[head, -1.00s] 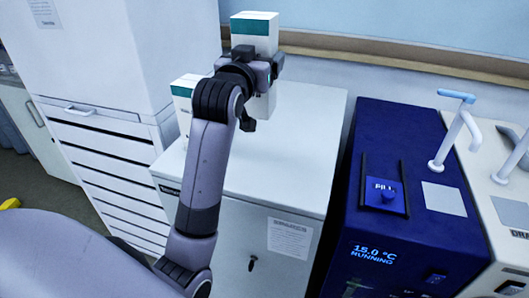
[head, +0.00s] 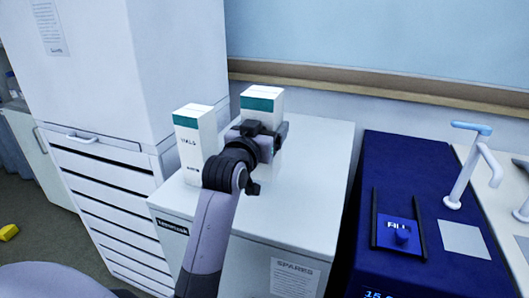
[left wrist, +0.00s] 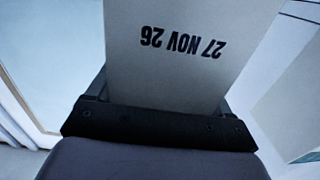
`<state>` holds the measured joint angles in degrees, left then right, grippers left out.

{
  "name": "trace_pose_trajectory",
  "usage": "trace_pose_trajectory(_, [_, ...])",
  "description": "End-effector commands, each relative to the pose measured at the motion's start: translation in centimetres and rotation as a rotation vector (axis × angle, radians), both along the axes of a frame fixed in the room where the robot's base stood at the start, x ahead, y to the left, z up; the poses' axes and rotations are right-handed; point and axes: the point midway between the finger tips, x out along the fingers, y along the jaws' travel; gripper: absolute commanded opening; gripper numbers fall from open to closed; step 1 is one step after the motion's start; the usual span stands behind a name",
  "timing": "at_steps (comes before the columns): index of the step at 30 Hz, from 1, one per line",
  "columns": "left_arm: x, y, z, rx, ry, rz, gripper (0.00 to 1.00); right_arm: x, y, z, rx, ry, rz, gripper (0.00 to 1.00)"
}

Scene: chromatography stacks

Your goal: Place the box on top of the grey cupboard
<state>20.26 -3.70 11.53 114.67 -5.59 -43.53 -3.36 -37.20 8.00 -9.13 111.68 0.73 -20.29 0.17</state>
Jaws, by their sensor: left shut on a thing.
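The held box (head: 262,103) is white with a green band at its top. My left gripper (head: 266,143) is shut on it and keeps it upright at the back left of the grey cupboard (head: 310,165). The gripper hides much of the box's lower part, so I cannot tell whether it touches the cupboard top. In the left wrist view, the box (left wrist: 185,75) fills the middle between the fingers (left wrist: 160,122), with "27 NOV 26" upside down on its face. My right gripper is not in view.
A similar white box (head: 195,150) with a green band stands on the cupboard's left side, close to the held one. A tall white cabinet (head: 175,60) rises at left. A dark blue machine (head: 385,165) stands at right. The cupboard's right side is clear.

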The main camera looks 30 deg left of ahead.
Motion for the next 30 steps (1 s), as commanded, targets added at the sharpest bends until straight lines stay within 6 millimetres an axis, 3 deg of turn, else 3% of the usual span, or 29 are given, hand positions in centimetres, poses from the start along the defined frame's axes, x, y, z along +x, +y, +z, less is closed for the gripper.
trace_pose_trajectory(12, [0.0, 0.0, -5.0, -0.001, 0.000, 0.000, 0.43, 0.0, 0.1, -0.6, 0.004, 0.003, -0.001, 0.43])
trace_pose_trajectory(26, [0.0, 0.0, -5.7, 0.000, -0.003, 0.000, 0.43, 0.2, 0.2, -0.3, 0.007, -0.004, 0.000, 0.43])
trace_pose_trajectory(27, [0.0, 0.0, -5.7, -0.001, -0.001, 0.000, 0.94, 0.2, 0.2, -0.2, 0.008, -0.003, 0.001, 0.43])
trace_pose_trajectory(28, [0.0, 0.0, -5.7, -0.001, -0.001, 0.000, 1.00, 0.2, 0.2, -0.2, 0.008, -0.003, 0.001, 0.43])
trace_pose_trajectory(30, [0.0, 0.0, -5.7, 0.000, 0.000, 0.000, 1.00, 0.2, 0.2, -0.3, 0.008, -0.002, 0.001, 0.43])
